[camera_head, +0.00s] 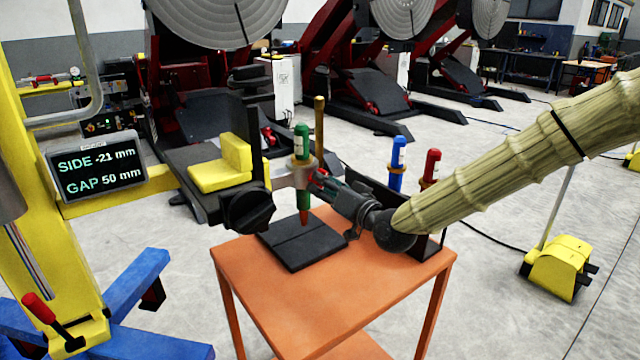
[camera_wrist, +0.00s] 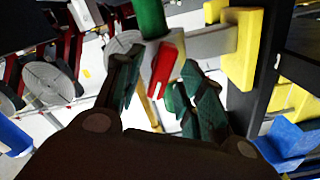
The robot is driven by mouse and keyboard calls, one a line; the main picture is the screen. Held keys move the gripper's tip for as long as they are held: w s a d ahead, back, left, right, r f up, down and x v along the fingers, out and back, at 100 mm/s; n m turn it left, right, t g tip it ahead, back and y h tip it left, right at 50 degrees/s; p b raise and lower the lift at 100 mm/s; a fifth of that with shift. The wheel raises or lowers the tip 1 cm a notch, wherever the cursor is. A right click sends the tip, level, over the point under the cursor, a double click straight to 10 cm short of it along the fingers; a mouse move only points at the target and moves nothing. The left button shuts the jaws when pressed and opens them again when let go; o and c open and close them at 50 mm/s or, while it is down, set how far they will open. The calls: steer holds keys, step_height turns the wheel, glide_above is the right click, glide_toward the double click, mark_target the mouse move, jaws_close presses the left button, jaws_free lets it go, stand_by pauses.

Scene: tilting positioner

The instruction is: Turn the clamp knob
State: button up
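A green torch-like tool (camera_head: 302,143) stands upright in a tan collar (camera_head: 301,172) on the yellow stand's arm, its orange-brown tip pointing down over a black plate (camera_head: 302,243). A small red clamp knob (camera_head: 318,178) shows at the collar's right side. It also shows in the wrist view (camera_wrist: 165,66), in front of the tool. My gripper (camera_head: 326,184) reaches in from the right beside the collar. In the wrist view its fingers (camera_wrist: 163,85) stand apart on either side of the red knob; contact cannot be told. A larger black knob (camera_head: 249,208) sits left of the tool.
An orange table (camera_head: 345,290) carries the plate and a rack with blue (camera_head: 397,163) and red (camera_head: 431,166) tools. A brown rod (camera_head: 319,125) stands behind the collar. A display (camera_head: 97,170) reads SIDE -21 mm, GAP 50 mm. Yellow blocks (camera_head: 220,175) sit left.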

steer(key=v, duration=0.9)
steer(key=shift+s+d, duration=0.15)
steer(key=shift+s, duration=0.05)
